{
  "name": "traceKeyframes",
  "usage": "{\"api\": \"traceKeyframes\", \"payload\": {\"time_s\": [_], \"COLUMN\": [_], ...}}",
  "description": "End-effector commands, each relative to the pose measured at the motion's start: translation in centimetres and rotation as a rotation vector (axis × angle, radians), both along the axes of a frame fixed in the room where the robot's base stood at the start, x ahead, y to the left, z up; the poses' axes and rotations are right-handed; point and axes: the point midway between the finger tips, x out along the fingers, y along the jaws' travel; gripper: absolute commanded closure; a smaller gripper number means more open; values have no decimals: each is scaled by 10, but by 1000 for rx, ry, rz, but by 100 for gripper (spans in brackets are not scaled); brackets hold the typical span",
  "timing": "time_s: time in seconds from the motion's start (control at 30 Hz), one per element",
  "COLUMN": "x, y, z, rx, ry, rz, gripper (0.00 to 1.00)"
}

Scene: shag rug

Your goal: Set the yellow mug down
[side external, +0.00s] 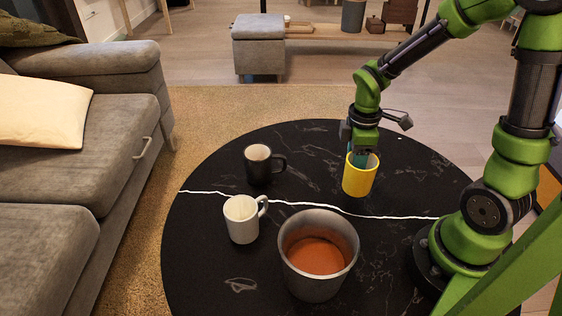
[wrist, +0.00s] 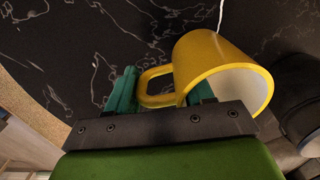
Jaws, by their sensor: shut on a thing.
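The yellow mug (side external: 359,178) is at the right part of the round black table in the side view, roughly upright with its opening up. My gripper (side external: 361,156) is above it, shut on its handle side. In the wrist view, the yellow mug (wrist: 207,62) shows its white inside, and its handle lies between the teal fingers of my gripper (wrist: 161,90). The right finger overlaps the mug's rim there. I cannot tell whether the mug's base touches the table.
On the black table (side external: 330,148) stand a black mug (side external: 258,167), a white mug (side external: 240,224) and a large grey pot (side external: 318,276) with orange-brown contents. Bare tabletop surrounds the yellow mug. A grey sofa (side external: 80,190) is at the left.

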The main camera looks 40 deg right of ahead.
Motion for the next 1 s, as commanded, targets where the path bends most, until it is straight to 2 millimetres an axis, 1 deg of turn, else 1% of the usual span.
{"api": "traceKeyframes", "payload": {"time_s": [0.03, 0.3, 0.43, 0.5, 0.73, 0.9, 1.0], "x": [14, 85, 111, 119, 135, 132, 133], "y": [-2, -14, -18, -19, -21, -21, -21], "z": [-2, -9, -11, -11, -13, -41, -48], "rx": [1, 0, -1, -1, -1, -1, -1], "ry": [1, 1, 1, 1, 1, 6, 1], "rz": [1, -2, -1, -2, -2, 0, -2], "gripper": [98, 98, 98, 98, 98, 98, 98]}}
